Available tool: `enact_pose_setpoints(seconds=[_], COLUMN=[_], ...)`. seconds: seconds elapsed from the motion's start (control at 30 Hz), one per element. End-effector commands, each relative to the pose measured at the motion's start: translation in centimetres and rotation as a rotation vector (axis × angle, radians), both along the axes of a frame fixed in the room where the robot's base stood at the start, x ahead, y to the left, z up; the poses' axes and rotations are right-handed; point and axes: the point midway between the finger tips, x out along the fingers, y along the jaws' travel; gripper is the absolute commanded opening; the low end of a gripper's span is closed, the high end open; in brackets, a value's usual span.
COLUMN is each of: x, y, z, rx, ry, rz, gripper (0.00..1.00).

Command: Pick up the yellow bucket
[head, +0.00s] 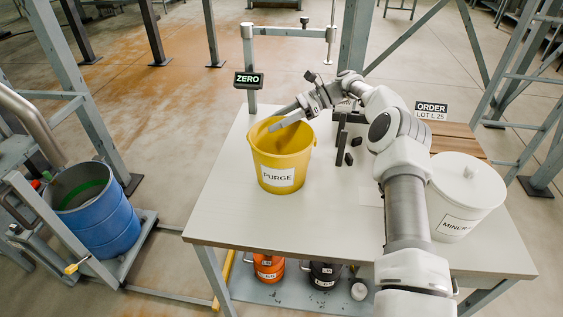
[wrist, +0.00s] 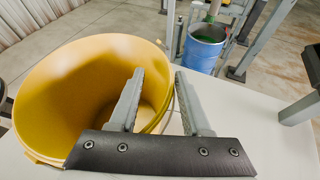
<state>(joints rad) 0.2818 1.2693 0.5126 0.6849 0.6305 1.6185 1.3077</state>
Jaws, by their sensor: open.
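The yellow bucket (head: 300,163) stands upright on the table, with a white label reading PURGE on its front. It looks empty inside. My gripper (head: 279,117) is at the bucket's upper rim, reaching in from the right and back. In the wrist view, my gripper (wrist: 159,73) is open. Its left finger lies over the mouth of the yellow bucket (wrist: 60,85) and its right finger is outside, so the rim passes between them. I cannot tell whether either finger touches the wall.
The pale table (head: 225,215) has free room left of the bucket. A post with a ZERO sign (head: 249,80) stands behind it. A white lidded bucket (head: 465,185) is at the right. A blue drum (head: 100,215) stands left of the table. Orange and black containers sit below.

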Motion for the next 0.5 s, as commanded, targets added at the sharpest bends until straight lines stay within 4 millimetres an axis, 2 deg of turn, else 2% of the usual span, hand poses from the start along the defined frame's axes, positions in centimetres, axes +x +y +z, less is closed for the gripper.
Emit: enact_pose_setpoints(seconds=[0.13,0.4,0.5], x=[-0.28,-0.30,-0.30], y=[1.00,1.15,1.14], z=[-0.44,-0.45,-0.46], rx=[0.000,0.000,0.000], ry=[0.000,0.000,0.000], rz=[0.001,0.001,0.001], gripper=[0.48,0.48,0.30])
